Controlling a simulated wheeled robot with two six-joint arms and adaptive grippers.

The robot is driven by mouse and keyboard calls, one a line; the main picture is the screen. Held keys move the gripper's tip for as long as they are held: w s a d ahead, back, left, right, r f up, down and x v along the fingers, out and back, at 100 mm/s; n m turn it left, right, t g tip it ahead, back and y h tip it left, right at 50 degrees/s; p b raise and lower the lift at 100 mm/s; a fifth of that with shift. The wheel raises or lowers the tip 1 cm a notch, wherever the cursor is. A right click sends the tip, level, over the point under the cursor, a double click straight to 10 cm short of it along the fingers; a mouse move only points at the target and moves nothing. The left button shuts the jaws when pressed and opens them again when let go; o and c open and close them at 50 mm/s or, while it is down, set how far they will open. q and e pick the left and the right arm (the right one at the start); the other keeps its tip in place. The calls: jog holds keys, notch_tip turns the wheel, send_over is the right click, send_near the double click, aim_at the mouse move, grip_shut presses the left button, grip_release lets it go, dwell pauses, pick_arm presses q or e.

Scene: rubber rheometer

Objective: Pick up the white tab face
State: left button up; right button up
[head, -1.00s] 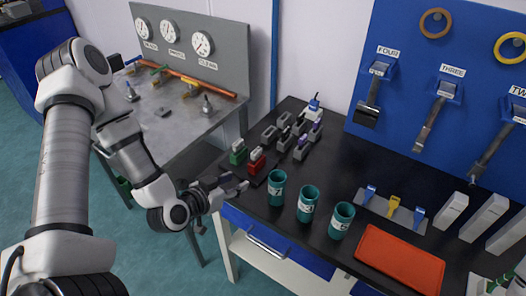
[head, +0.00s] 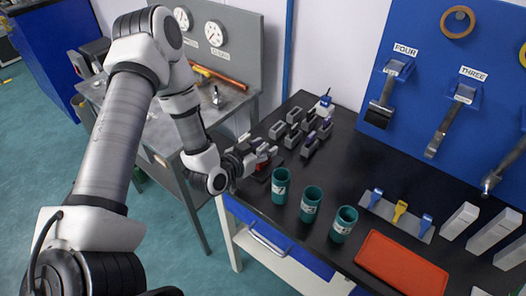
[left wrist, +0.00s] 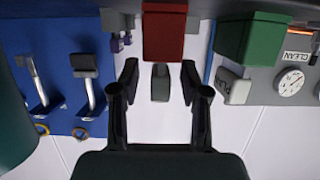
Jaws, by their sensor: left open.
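The red block (head: 261,166) stands on the black bench by its left edge, partly hidden by my left gripper (head: 266,155) in the head view. My left gripper (left wrist: 160,90) is open, with one finger on each side of that tab. A green block (left wrist: 250,38) with a white tab (left wrist: 234,88) stands to the right there. My right gripper is not in view.
Several grey blocks (head: 293,115) stand behind on the bench. Teal cups (head: 280,186) stand close to the gripper's right. A red-orange tray (head: 400,262) lies farther right. A blue tool board (head: 440,60) rises at the back. A grey gauge table is at the left.

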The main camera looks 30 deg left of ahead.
pick_arm(q)
jog(key=shift+s, duration=0.15)
jog(key=c, duration=0.3)
grip_shut()
jog(key=shift+r, duration=0.1)
